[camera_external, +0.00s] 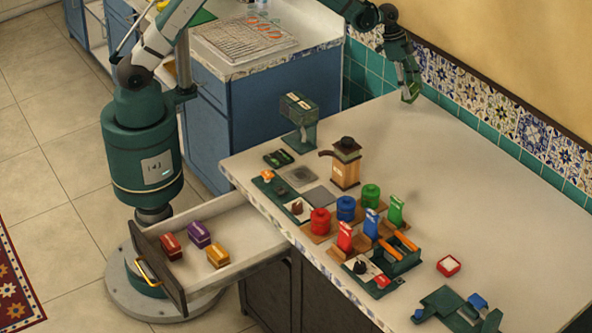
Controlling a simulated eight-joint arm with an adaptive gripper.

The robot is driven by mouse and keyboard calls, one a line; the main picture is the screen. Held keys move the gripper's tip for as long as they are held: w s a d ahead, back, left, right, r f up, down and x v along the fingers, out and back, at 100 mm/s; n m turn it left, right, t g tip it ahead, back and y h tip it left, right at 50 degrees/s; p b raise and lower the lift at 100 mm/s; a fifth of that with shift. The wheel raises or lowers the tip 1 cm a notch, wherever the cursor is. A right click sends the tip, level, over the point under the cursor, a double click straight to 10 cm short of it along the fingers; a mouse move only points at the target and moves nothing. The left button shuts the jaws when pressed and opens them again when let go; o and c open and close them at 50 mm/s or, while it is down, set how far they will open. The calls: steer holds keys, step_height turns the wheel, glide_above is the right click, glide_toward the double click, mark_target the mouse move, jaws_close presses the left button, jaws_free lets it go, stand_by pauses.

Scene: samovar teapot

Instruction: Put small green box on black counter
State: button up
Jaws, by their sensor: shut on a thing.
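My gripper (408,82) is at the back of the pale-topped counter, near the tiled wall, pointing down. It is shut on a small green box (413,93), which shows only partly between the fingertips. I cannot tell whether the box touches the counter top or hangs just above it. The counter with dark, nearly black fronts (325,300) has a light grey top (470,170) and fills the right half of the view.
Colored canisters, upright packets and a wooden grinder (346,163) stand along the counter's front left. A green device (458,312) and a red-and-white box (448,265) are at the front right. An open drawer (215,235) holds three small boxes. The counter's back is largely clear.

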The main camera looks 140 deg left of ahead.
steer(key=shift+f+b, duration=0.3)
steer(key=shift+f, duration=1.5)
steer(key=shift+f, duration=0.15)
steer(key=o, duration=0.9)
steer(key=p+v, duration=0.1)
steer(key=v, duration=1.1)
steer(key=shift+r+p, duration=0.2)
steer(key=shift+p, duration=0.2)
